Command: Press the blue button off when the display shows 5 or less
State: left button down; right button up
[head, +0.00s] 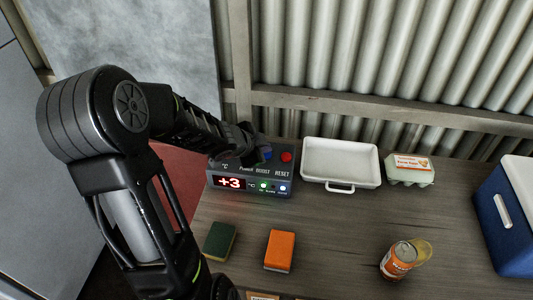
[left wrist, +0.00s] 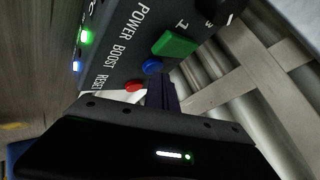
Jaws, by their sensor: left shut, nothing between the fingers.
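The dark control box (head: 230,167) stands at the back of the bench. Its red display (head: 229,183) reads +3 °C. The blue button (head: 265,153) on its top shows beside the red button (head: 287,156); the green button is hidden behind my arm in the head view. The left wrist view shows the blue button (left wrist: 152,66) between the green button (left wrist: 175,44) and the red button (left wrist: 134,86). My left gripper (head: 256,149) is shut and empty, its tips (left wrist: 157,82) right at the blue button. I cannot tell whether they touch it. My right gripper is out of view.
A green indicator (head: 263,185) and a bluish one (head: 283,188) are lit on the box front. The bench middle is clear.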

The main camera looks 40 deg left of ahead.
pick_arm(q)
jog(key=shift+f, duration=0.35)
jog(key=shift+r, duration=0.1)
dwell(0.4)
jog(key=shift+r+p, duration=0.75)
jog(key=shift+r, duration=0.1)
jog(key=shift+r, duration=0.1)
notch_tip(320, 180, up, 5)
jog(key=p, duration=0.5)
dwell(0.7)
